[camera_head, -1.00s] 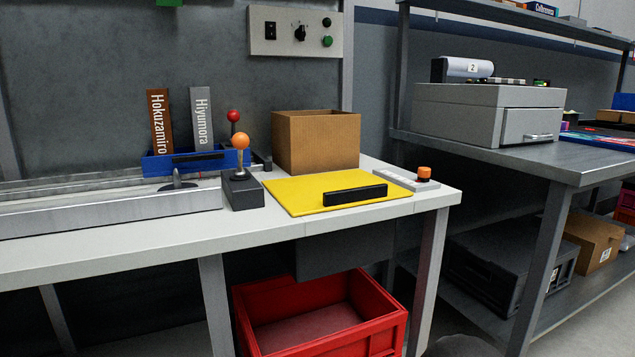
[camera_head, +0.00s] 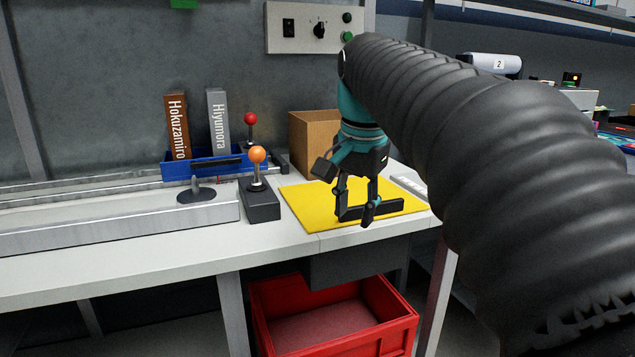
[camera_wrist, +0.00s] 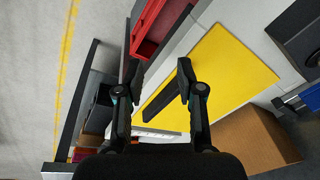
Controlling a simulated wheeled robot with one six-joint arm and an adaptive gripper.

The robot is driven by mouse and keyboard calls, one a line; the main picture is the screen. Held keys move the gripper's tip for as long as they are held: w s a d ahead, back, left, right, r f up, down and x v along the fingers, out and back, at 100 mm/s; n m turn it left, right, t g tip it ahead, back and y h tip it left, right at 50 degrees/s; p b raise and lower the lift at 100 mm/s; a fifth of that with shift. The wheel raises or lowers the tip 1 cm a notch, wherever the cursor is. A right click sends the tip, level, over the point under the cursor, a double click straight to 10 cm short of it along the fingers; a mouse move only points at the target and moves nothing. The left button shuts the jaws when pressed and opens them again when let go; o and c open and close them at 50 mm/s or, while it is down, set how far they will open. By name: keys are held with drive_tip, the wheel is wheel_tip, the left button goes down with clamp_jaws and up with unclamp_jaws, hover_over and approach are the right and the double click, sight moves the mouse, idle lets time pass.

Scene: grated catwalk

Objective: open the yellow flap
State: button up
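The yellow flap (camera_head: 307,205) lies flat and closed in the tabletop, with a black bar handle (camera_head: 392,207) along its front part. My gripper (camera_head: 355,211) points down over the flap, with its fingers at the handle's left and middle part. In the wrist view, the two fingers (camera_wrist: 160,80) are spread apart. The flap (camera_wrist: 235,65) also shows there, and the handle (camera_wrist: 162,102) appears between and beyond the fingers. Whether a finger touches the handle cannot be told. My arm hides the right part of the table in the head view.
A cardboard box (camera_head: 312,140) stands behind the flap. An orange-knobbed lever (camera_head: 259,190) stands close to its left. A blue bin (camera_head: 190,168) holds two labelled binders. A red crate (camera_head: 335,335) sits under the table. A grey control strip (camera_head: 410,187) is at the right.

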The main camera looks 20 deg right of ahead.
drive_tip(key=w+d+r+m+g+p, duration=0.2)
drive_tip(key=w+d+r+m+p, duration=0.2)
drive_tip(key=w+d+r+m, duration=0.45)
drive_tip(key=shift+n, duration=0.75)
drive_tip(key=f+b, duration=0.1)
drive_tip(key=f, duration=0.3)
drive_tip(key=s+f+b, duration=0.1)
drive_tip(key=f, duration=0.2)
drive_tip(key=s+a+f+b, duration=0.1)
drive_tip(key=f+b, duration=0.1)
drive_tip(key=f, duration=0.2)
drive_tip(key=shift+f, duration=0.35)
drive_tip(key=shift+c, duration=0.2)
clamp_jaws()
